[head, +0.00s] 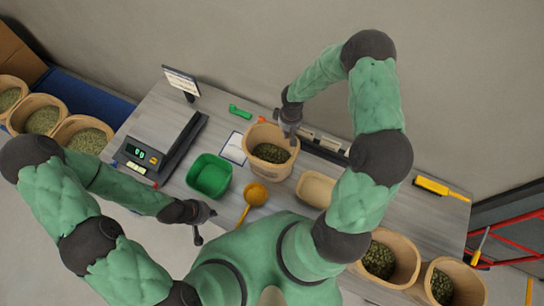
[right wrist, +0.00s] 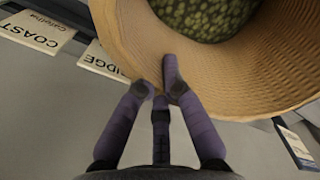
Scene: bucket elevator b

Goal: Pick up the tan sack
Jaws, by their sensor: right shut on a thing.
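The tan sack (head: 265,173), open at the top with green leafy contents, is upright on the grey bench in the middle of the head view. Its wall fills the top of the right wrist view (right wrist: 240,85). My right gripper (head: 291,136) is shut on the sack's far right rim; its fingers also show against the wall in the right wrist view (right wrist: 157,78). My left gripper (head: 208,222) is open and empty near the bench's front edge, left of the yellow scoop.
A green tub (head: 209,176), a yellow scoop (head: 255,194) and a beige tray (head: 316,189) stand close around the sack. A scale (head: 160,140) is at left. Label cards (right wrist: 40,32) lie behind the sack. More filled sacks (head: 391,262) stand at both sides.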

